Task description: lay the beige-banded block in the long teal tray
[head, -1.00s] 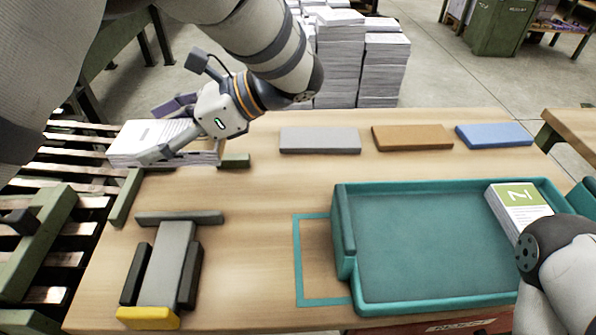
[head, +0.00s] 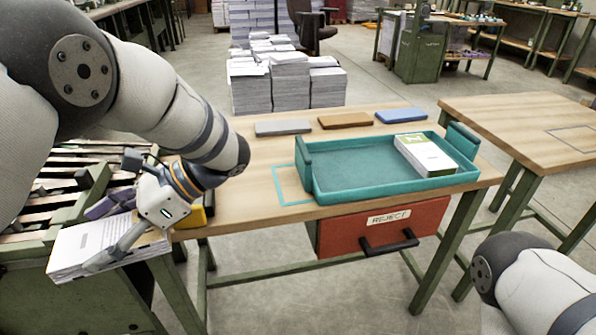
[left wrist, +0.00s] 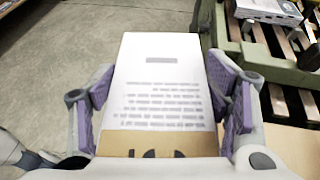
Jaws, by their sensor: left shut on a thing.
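My left gripper (head: 108,245) is shut on a white paper block (head: 75,247) and holds it in front of the table's left end. In the left wrist view the printed block (left wrist: 163,75) sits between the two purple-padded fingers, with a beige band (left wrist: 150,143) across its near end. The long teal tray (head: 335,192) stands on the table to the right. A block with a green band (head: 425,155) lies in the tray's right part; its left part is empty. My right gripper is out of view; only part of that arm shows at lower right.
A teal outline (head: 283,185) is marked left of the tray. Grey (head: 283,127), brown (head: 344,120) and blue (head: 401,115) slabs lie along the back edge. A red reject drawer (head: 385,228) hangs under the front. A slatted roller bench (head: 50,190) is at left.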

